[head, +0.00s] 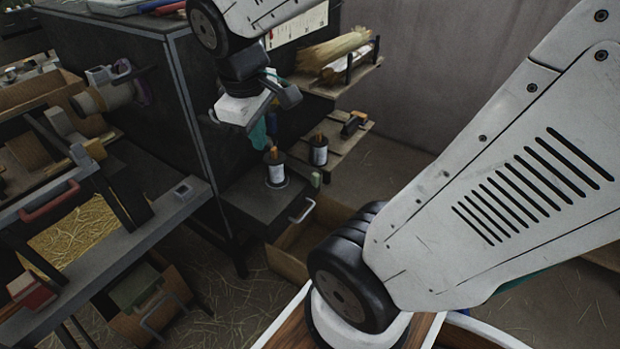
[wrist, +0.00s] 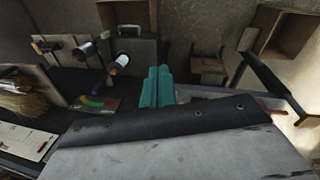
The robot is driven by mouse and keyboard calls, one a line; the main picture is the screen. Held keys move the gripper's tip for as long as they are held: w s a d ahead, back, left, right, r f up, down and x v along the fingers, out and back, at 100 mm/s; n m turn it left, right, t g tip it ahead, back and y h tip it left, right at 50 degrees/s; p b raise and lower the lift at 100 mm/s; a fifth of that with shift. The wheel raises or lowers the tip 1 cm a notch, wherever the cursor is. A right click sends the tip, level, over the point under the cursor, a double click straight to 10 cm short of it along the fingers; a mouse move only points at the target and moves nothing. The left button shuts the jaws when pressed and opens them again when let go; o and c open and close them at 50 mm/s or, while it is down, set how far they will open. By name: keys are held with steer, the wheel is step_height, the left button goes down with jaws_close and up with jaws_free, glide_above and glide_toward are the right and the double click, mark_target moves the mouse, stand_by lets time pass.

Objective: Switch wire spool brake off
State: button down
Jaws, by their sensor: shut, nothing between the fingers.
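At the left of the head view, a pale cylinder that looks like the wire spool (head: 103,98), with a purple disc at its right end, sits on the bench frame. A small grey bracket (head: 100,75) stands just behind it; I cannot tell whether this is the brake, or its setting. My gripper, with teal fingers (wrist: 157,86), shows shut and empty in the wrist view. In the head view the gripper (head: 259,134) is partly hidden by my wrist, well to the right of the spool and apart from it.
A shelf with straw bundles (head: 340,52) is behind. A bench frame with a red handle (head: 50,202) fills the left. Bare floor (head: 400,165) lies at the right.

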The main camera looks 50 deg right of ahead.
steer(key=w+d+f+n+h, duration=0.1)
steer(key=w+d+f+n, duration=0.5)
steer(key=w+d+f, duration=0.45)
steer(key=d+f+n, duration=0.4)
steer(key=d+f, duration=0.1)
steer(key=f, duration=0.4)
steer(key=d+f+n+g, duration=0.1)
steer(key=d+f+n, duration=0.2)
steer(key=d+f, duration=0.3)
step_height(320, 180, down, 3)
steer(key=shift+w+d+r+n, duration=0.1)
steer(key=shift+w+d+n, duration=0.2)
steer(key=shift+w+n, duration=0.1)
steer(key=d+f, duration=0.6)
steer(key=f, duration=0.3)
steer(key=shift+s+d+f, duration=0.2)
steer(key=shift+s+f, duration=0.05)
steer(key=shift+f, duration=0.15)
